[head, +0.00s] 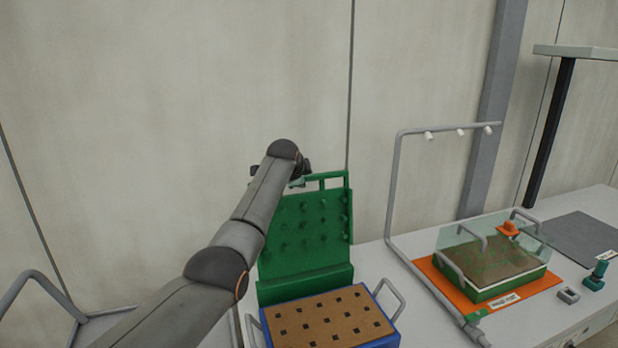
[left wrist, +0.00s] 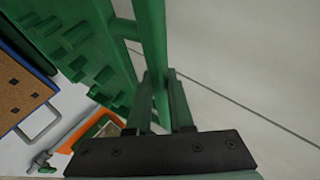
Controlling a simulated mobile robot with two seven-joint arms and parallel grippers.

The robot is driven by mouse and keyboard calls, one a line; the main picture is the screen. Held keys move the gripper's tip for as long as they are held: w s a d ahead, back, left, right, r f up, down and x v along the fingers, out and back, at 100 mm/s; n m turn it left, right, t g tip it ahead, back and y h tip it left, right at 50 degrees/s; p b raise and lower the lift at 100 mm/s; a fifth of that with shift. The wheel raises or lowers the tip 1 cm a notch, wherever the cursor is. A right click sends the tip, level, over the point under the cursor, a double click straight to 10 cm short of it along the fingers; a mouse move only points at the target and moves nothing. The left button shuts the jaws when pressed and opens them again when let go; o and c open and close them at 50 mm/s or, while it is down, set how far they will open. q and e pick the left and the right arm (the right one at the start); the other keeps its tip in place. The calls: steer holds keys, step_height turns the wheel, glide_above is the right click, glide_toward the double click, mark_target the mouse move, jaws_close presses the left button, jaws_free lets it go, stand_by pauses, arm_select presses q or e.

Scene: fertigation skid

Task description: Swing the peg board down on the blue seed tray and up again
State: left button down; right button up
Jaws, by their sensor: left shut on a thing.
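The green peg board (head: 305,235) stands upright behind the blue seed tray (head: 395,340), its pegs facing forward. The tray holds brown soil with a grid of dark holes. My left gripper (head: 303,177) is at the board's top handle bar (head: 334,178), largely hidden behind my arm. In the left wrist view, my left gripper (left wrist: 160,88) is shut on the handle bar (left wrist: 150,35), with a finger on each side. The pegs (left wrist: 75,45) show at the left there. My right gripper is not in view.
A grey pipe frame with small nozzles (head: 397,190) stands right of the board. Beyond it, an orange mat (head: 452,300) bears a green tray under a clear cover (head: 480,240). A teal bottle-like item (head: 597,275) stands farther right. The wall is behind.

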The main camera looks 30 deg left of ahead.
arm_select(q)
steer(key=shift+w+a+f, duration=0.1)
steer(key=shift+w+a, duration=0.05)
steer(key=shift+a, duration=0.2)
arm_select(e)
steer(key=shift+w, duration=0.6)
arm_select(q)
steer(key=shift+r, duration=0.25)
steer(key=c, duration=1.1)
jaws_free()
steer(key=shift+w+a+f, duration=0.1)
steer(key=shift+o, duration=1.3)
steer(key=shift+w+a+f, duration=0.1)
steer(key=shift+f, duration=0.05)
steer(key=shift+o, duration=0.2)
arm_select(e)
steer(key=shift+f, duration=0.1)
